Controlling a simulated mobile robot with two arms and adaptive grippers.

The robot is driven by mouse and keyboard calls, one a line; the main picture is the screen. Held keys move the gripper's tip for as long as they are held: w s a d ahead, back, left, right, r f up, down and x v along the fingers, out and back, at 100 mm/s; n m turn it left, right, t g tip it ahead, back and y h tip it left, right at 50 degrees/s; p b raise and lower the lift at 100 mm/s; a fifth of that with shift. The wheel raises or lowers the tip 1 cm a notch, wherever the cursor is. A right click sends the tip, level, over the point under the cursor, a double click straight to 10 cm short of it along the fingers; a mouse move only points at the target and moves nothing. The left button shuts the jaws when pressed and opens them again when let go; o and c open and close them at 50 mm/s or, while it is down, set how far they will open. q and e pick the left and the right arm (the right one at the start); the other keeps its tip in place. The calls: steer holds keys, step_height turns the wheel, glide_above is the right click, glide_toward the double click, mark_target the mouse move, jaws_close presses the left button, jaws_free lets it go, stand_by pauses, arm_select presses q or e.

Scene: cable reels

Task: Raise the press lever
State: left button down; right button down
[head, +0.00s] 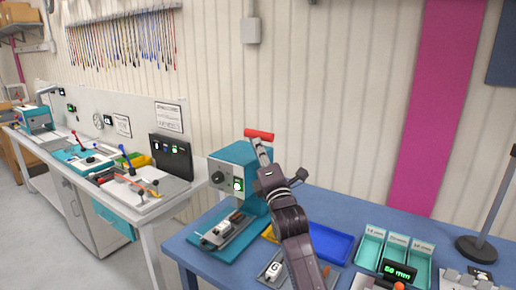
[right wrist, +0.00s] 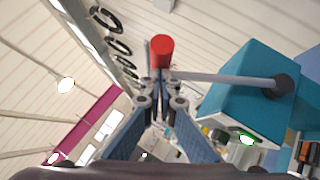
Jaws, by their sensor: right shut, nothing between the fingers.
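The teal press (head: 238,178) stands on the blue table. Its lever ends in a red handle (head: 259,134), held high above the press top. In the right wrist view the lever's grey rod (right wrist: 225,79) runs from a dark pivot on the teal housing (right wrist: 243,100) to the red handle (right wrist: 161,50). My right gripper (head: 262,154) is shut and empty, with its fingertips (right wrist: 160,88) at the handle end of the rod. I cannot tell whether they touch it. My arm hides part of the table. My left gripper is not in view.
A blue tray (head: 329,243) and teal bins (head: 370,246) are on the table right of my arm. A black stand (head: 477,249) is at the far right. A white workbench (head: 168,207) with other devices stands left, across a gap. Cables hang on the wall.

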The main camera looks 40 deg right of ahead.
steer(key=d+r, duration=0.1)
steer(key=w+d+r, duration=0.1)
steer(key=d, duration=0.1)
steer(key=d+r+p, duration=0.1)
steer(key=shift+w+d+r, duration=0.2)
steer(key=shift+w+r, duration=0.05)
steer(key=shift+w, duration=0.1)
steer(key=shift+d, duration=0.1)
